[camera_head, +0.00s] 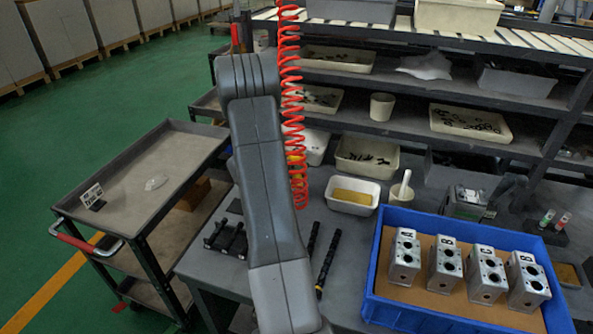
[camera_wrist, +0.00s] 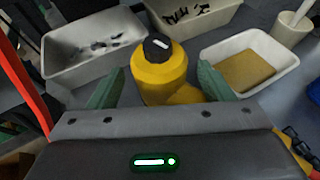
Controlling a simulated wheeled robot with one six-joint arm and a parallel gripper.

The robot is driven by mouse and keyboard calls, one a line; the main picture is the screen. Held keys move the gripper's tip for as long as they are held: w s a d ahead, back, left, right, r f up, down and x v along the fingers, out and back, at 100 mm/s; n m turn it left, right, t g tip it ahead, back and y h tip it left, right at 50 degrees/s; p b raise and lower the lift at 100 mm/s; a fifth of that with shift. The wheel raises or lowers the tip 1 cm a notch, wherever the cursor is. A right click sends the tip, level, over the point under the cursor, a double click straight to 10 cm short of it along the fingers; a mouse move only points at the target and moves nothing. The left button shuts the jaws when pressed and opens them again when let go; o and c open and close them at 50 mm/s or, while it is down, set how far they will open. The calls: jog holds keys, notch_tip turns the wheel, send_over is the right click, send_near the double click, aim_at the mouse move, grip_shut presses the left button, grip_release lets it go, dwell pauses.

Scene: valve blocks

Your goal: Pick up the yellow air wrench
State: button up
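The yellow air wrench (camera_wrist: 160,75), with a dark cap on its end, is in the middle of the wrist view. My gripper (camera_wrist: 157,72) has its two green fingers on either side of the wrench, with a narrow gap showing at each side, so it is open around it. The lower part of the wrench is hidden behind the gripper body. In the head view my arm hides the gripper and most of the wrench; only a small yellow patch (camera_head: 296,157) shows beside the red coiled hose (camera_head: 291,90).
A blue crate (camera_head: 455,318) with several metal valve blocks stands at the right of the workbench. A white tray with a yellow sponge (camera_head: 352,196) is behind it. Shelves with bins (camera_head: 470,122) rise at the back. A grey cart (camera_head: 145,185) stands at left.

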jog(key=c, duration=1.1)
jog(key=shift+r, duration=0.1)
jog(key=shift+c, duration=1.1)
jog(key=shift+w+r, duration=0.1)
jog(key=shift+r, duration=0.05)
